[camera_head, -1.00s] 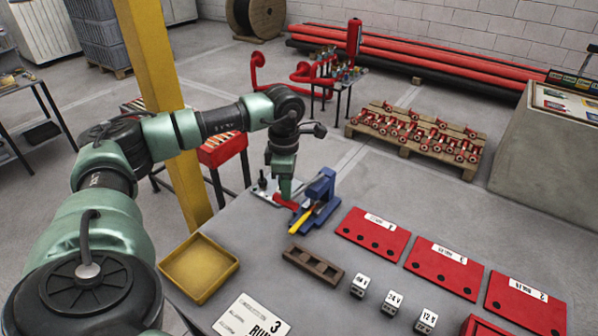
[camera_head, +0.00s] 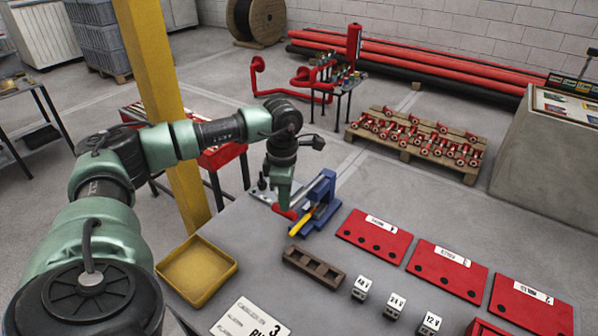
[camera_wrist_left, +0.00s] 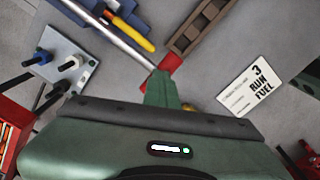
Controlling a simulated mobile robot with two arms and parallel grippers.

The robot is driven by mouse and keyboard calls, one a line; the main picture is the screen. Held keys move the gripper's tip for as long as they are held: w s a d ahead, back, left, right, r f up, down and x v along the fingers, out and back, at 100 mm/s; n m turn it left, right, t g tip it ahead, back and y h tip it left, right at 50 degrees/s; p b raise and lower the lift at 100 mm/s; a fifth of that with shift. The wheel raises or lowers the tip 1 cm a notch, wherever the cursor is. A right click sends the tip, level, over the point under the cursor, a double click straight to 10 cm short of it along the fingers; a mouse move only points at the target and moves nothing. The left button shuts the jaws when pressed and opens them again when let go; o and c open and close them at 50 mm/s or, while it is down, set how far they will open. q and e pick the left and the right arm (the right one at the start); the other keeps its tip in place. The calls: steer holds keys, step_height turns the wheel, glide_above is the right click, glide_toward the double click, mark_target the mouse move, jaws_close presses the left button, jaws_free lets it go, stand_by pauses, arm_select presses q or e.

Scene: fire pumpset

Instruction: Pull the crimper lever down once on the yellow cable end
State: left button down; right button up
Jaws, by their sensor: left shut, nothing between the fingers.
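The blue crimper (camera_head: 322,198) stands on the grey bench. Its grey metal lever slopes down toward the left to a red handle (camera_head: 285,212). The yellow cable end (camera_head: 302,223) sticks out of the crimper's near side, and it also shows in the left wrist view (camera_wrist_left: 134,34). My left gripper (camera_head: 279,203) is shut and empty, with its fingertips at the red handle. In the left wrist view the green fingers (camera_wrist_left: 160,88) overlap the red handle (camera_wrist_left: 171,68) at the end of the metal rod. Whether they touch is hard to tell. My right gripper is not in view.
A metal plate with upright pins (camera_wrist_left: 62,63) lies beside the crimper. A brown slotted block (camera_head: 313,268), small labelled blocks (camera_head: 361,288), a yellow tray (camera_head: 172,278) and red panels (camera_head: 374,238) occupy the bench. A yellow post (camera_head: 160,100) rises behind my left arm.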

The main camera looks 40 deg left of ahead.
arm_select(q)
steer(key=shift+s+f+b, duration=0.15)
steer(key=shift+f+b, duration=0.7)
steer(key=shift+f, duration=0.4)
step_height(320, 180, up, 5)
steer(key=p, duration=0.3)
steer(key=shift+f+p, duration=0.15)
steer(key=shift+p, duration=0.15)
step_height(320, 180, up, 13)
steer(key=p, duration=0.8)
steer(key=shift+p, duration=0.4)
steer(key=shift+f, duration=0.1)
